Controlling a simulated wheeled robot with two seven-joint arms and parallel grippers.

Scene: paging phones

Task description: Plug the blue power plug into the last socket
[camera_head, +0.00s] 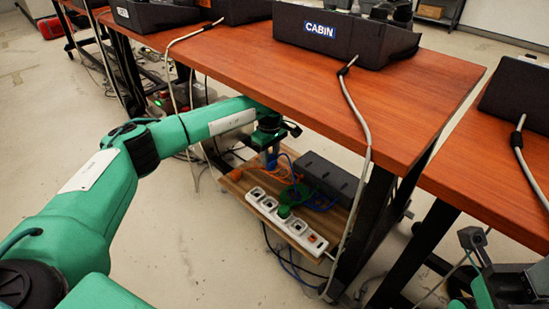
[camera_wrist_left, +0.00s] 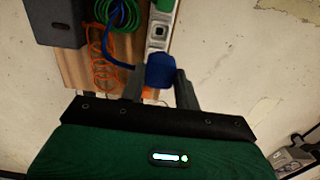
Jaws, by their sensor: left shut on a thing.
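The blue power plug (camera_wrist_left: 160,70) sits between the fingers of my left gripper (camera_wrist_left: 160,90) in the left wrist view, with a blue cable running off to the left. The gripper is shut on it. In the head view my left gripper (camera_head: 268,150) is under the table, above the far-left end of the white power strip (camera_head: 262,205). The strip also shows in the left wrist view (camera_wrist_left: 151,47), with the plug overlapping its near end. I cannot tell whether plug and strip touch. A green plug (camera_head: 284,211) sits in a middle socket. My right gripper (camera_head: 474,240) is at the lower right; its jaws are unclear.
The strip lies on a low wooden shelf (camera_head: 232,184) beside a dark box (camera_head: 328,176) and tangled orange, green and blue cables. The orange tabletop (camera_head: 400,95) is above, carrying a CABIN phone (camera_head: 345,38). A grey cable hangs in front near the strip's right end.

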